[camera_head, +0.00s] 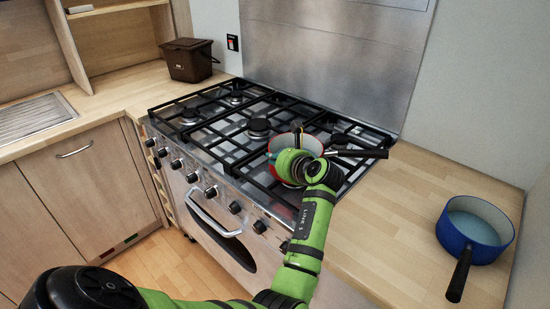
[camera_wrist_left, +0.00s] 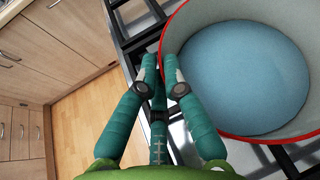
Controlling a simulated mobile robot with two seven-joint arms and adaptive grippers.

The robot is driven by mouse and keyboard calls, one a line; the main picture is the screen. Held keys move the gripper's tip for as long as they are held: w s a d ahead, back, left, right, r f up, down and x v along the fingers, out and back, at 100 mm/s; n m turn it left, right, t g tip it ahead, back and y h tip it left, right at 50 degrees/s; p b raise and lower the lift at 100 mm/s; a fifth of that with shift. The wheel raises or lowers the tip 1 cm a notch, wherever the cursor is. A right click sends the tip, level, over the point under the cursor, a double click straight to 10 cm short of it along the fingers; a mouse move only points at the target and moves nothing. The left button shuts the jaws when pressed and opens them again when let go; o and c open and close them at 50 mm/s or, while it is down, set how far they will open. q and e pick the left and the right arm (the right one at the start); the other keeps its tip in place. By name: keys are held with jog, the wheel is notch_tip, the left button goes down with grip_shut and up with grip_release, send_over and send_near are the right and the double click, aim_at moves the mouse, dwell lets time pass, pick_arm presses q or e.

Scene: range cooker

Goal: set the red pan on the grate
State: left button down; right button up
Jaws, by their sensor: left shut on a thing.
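The red pan (camera_head: 312,145) has a red rim, a pale inside and a dark handle pointing right. It is over the right front part of the black grate (camera_head: 218,140) on the range cooker. My left gripper (camera_wrist_left: 160,64) is shut on the near wall of the pan, at its rim, with the pan's blue-grey floor (camera_wrist_left: 245,75) showing in the left wrist view. In the head view my left wrist covers much of the pan, and I cannot tell whether its base touches the grate bars. My right gripper is not in view.
A blue pan (camera_head: 475,230) stands on the wooden worktop (camera_head: 400,215) right of the cooker, its dark handle toward the front. A brown lidded bin (camera_head: 188,62) stands at the back left. The left part of the grate is clear. Knobs and an oven handle (camera_head: 212,218) line the cooker front.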

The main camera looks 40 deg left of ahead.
pick_arm(q)
jog(key=shift+r+p, duration=0.1)
jog(key=shift+p, duration=0.35)
dwell(0.7)
jog(key=c, duration=1.3)
grip_release()
jog(key=shift+s+d+f, duration=0.1)
jog(key=shift+f, duration=0.2)
notch_tip(320, 180, up, 11)
jog(key=shift+f, duration=0.2)
